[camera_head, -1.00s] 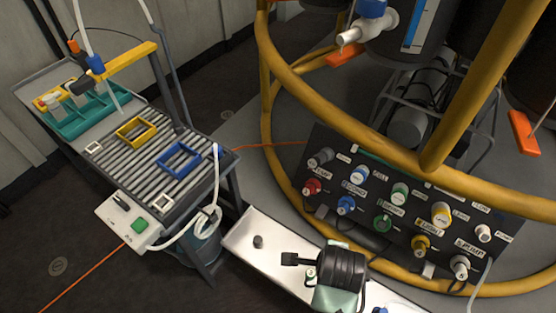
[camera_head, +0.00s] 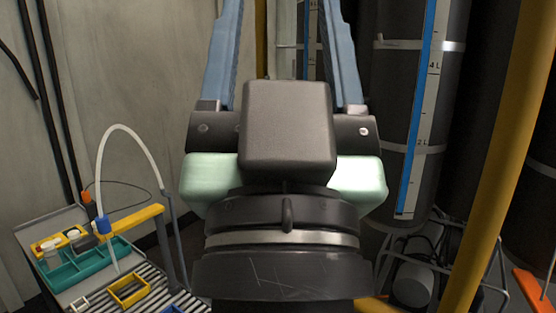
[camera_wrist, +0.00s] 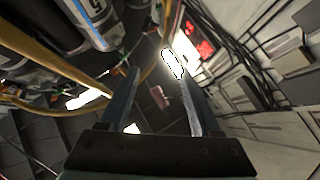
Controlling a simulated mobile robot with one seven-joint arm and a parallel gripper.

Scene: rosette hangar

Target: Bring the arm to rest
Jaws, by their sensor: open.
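My gripper (camera_head: 284,60) is raised close in front of the head camera and fills the middle of the view. Its two blue-grey fingers point up and stand wide apart, with nothing between them. In the wrist view my gripper (camera_wrist: 162,100) also shows both fingers apart and empty, facing up toward the hangar's upper walls and ceiling. It touches nothing that I can see. My wrist hides the middle of the head view, including part of the work table.
At the lower left stands a slatted table (camera_head: 160,296) with a teal tray (camera_head: 85,270), a yellow frame (camera_head: 129,290) and a white hose (camera_head: 130,130). Dark tanks (camera_head: 408,120) and a yellow rail (camera_head: 505,160) stand close on the right. A pale wall (camera_head: 120,80) is behind.

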